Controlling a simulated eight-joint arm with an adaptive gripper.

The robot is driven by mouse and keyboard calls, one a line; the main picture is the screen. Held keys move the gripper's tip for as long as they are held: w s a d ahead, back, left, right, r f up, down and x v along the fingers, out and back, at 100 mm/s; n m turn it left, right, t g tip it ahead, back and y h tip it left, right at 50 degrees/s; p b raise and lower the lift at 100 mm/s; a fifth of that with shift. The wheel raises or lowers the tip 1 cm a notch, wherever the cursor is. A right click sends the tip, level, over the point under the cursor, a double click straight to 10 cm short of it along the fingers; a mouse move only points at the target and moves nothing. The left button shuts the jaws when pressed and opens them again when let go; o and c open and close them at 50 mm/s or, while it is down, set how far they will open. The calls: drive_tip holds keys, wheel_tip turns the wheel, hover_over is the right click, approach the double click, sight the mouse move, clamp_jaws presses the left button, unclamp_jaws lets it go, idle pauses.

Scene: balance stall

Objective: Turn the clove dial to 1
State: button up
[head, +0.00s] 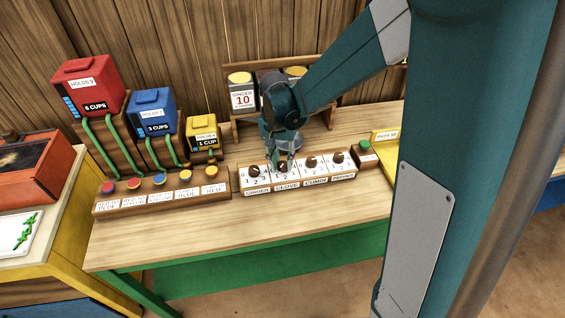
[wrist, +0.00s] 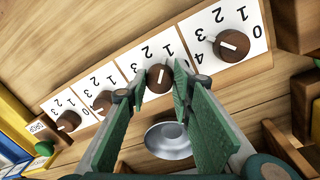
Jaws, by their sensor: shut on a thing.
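The clove dial is a dark brown knob with a white line on a white numbered card, second from the left in the head view (head: 283,169). In the wrist view the clove knob (wrist: 158,78) sits between my fingertips, and its white line slants up toward about the 1. The 1, 2 and 3 show there; the right finger hides part of the card. My gripper (head: 281,160) reaches down to the dial from behind and is shut on the knob, with green finger pads on either side (wrist: 160,86).
The ginger dial (head: 254,170) stands close on the left, the cumin dial (head: 311,163) and pepper dial (head: 338,158) on the right. A round metal dish (wrist: 168,140) lies behind the dials. Several coloured buttons (head: 160,180) line the left. The bench front (head: 200,240) is clear.

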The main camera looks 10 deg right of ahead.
sight(280, 164)
drive_tip(key=shift+m, duration=0.5)
drive_tip(key=o, duration=0.9)
drive_tip(key=shift+w+a+r, duration=0.1)
drive_tip(key=shift+a+r, duration=0.05)
drive_tip(key=shift+r, duration=1.85)
drive_tip(key=shift+w+a+r, duration=0.1)
drive_tip(key=shift+r, duration=1.9)
drive_tip(key=shift+w+a+r, duration=0.1)
drive_tip(key=shift+a+r, duration=0.05)
drive_tip(key=shift+r, duration=1.85)
drive_tip(key=shift+s+r, duration=0.1)
drive_tip(key=shift+s, duration=0.05)
